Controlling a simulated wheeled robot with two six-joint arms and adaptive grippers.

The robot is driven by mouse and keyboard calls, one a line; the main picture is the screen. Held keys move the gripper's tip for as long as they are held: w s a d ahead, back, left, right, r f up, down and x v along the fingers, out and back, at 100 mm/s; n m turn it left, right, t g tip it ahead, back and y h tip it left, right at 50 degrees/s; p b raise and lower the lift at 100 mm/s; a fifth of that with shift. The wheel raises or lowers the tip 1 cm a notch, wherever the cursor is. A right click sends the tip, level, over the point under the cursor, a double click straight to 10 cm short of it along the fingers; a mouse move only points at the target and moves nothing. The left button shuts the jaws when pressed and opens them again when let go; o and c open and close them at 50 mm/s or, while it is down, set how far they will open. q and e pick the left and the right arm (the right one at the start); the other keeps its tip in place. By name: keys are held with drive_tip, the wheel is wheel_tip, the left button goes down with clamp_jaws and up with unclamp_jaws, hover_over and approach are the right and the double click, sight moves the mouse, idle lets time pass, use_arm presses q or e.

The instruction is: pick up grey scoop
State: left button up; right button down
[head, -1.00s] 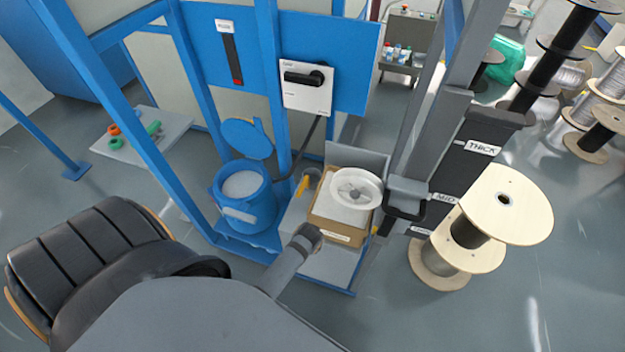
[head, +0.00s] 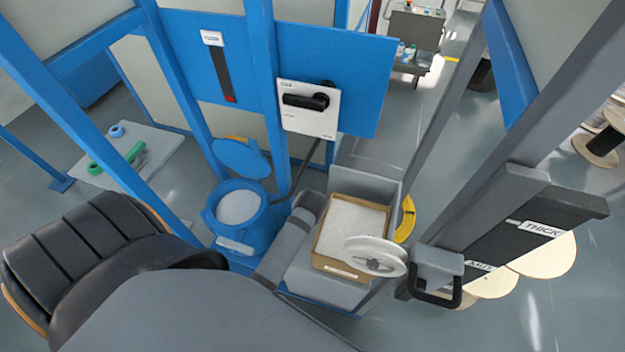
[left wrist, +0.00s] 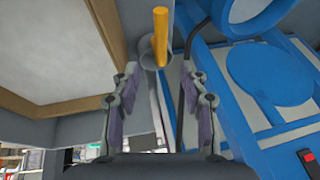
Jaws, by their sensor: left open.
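The grey scoop (left wrist: 150,57) with its yellow handle (left wrist: 160,30) shows in the left wrist view, ahead of my left gripper (left wrist: 160,78). The fingers are apart on either side of the line to the scoop, with nothing between them. The handle points toward the top of the picture. In the head view my left arm covers the place beside the box where the scoop was seen earlier, and my left gripper cannot be made out there. My right gripper is in neither view.
A cardboard box (head: 321,258) of white material stands right of the blue bucket (head: 238,241). A white wheel (head: 376,256) overlaps the box's front right corner. A grey beam with a black handle (head: 436,291) stands farther right. Blue posts rise behind the bucket.

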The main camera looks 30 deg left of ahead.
use_arm(q)
drive_tip(key=x, duration=0.6)
drive_tip(key=shift+a+f, duration=0.1)
drive_tip(key=shift+f, duration=0.05)
drive_tip(key=x, duration=0.2)
drive_tip(key=shift+f, duration=0.3)
drive_tip(key=shift+w+a+f, duration=0.2)
drive_tip(key=shift+w+f, duration=0.05)
drive_tip(key=shift+f, duration=0.2)
drive_tip(key=shift+s, duration=0.1)
drive_tip(key=c, duration=0.3)
clamp_jaws()
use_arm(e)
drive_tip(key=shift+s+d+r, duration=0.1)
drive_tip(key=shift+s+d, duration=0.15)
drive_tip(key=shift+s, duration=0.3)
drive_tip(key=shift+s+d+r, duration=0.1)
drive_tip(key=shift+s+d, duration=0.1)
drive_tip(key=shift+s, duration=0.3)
